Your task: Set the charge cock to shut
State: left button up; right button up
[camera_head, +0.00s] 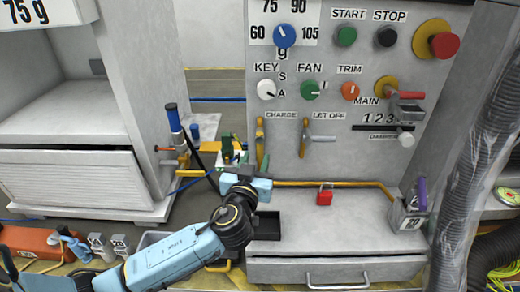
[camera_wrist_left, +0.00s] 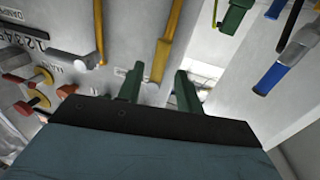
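The charge cock (camera_head: 260,138) is on the grey panel under the CHARGE label, with its yellow part upright. In the left wrist view the charge cock (camera_wrist_left: 160,60) shows just beyond my fingertips, with a grey end partly hidden low between them. How its lever is turned is hard to tell. My left gripper (camera_head: 234,152) is at the panel's left edge, just left of the cock. In the left wrist view my left gripper (camera_wrist_left: 158,88) has its two green fingers apart, with the cock's lower end in the gap. No grip shows. My right gripper is not in view.
A black tray (camera_head: 266,228) lies on the ledge.

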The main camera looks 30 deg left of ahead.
aim_at(259, 152)
pick_arm(q)
jog(key=shift+x, duration=2.5)
jog(key=shift+d, duration=0.1)
grip_shut()
